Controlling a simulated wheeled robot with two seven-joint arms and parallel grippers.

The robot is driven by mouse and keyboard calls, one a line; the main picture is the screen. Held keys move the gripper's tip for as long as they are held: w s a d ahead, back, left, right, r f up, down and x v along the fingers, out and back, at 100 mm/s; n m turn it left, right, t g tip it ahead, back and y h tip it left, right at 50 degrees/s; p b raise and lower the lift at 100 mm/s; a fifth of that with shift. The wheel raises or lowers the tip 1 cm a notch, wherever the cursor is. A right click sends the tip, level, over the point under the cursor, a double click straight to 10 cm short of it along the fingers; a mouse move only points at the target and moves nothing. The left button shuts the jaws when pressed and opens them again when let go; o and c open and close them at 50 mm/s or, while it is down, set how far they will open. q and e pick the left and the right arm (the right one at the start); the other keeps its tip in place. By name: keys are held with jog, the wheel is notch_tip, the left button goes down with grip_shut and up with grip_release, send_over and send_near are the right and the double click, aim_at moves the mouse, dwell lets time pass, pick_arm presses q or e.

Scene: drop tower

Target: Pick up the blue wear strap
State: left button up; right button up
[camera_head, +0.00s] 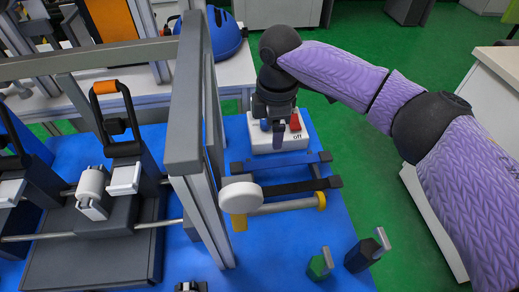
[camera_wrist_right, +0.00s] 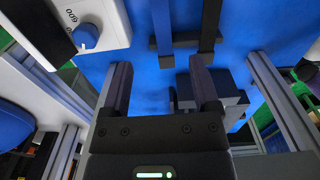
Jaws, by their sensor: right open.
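In the wrist view the blue strap (camera_wrist_right: 161,20) shows at the top centre, beyond my fingertips. My right gripper (camera_head: 275,135) hangs over the control box, behind the strap, and hides part of the box. My left gripper is not in view.
A black strap (camera_head: 284,188) lies in front of the blue one. The control box (camera_head: 290,137) has a red switch and a blue knob (camera_wrist_right: 85,37). A grey frame post (camera_head: 187,120) stands close left. A yellow-handled tool (camera_head: 275,207) and green and dark knobs (camera_head: 320,263) sit nearer.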

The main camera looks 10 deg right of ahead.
aim_at(271, 163)
notch_tip(271, 163, down, 10)
jog(key=b, duration=0.7)
jog(key=shift+s+f, duration=0.1)
jog(key=shift+f, duration=0.05)
jog(key=shift+a+r, duration=0.1)
jog(key=shift+r, duration=0.2)
jog(key=shift+c, duration=0.7)
jog(key=c, duration=0.5)
grip_shut()
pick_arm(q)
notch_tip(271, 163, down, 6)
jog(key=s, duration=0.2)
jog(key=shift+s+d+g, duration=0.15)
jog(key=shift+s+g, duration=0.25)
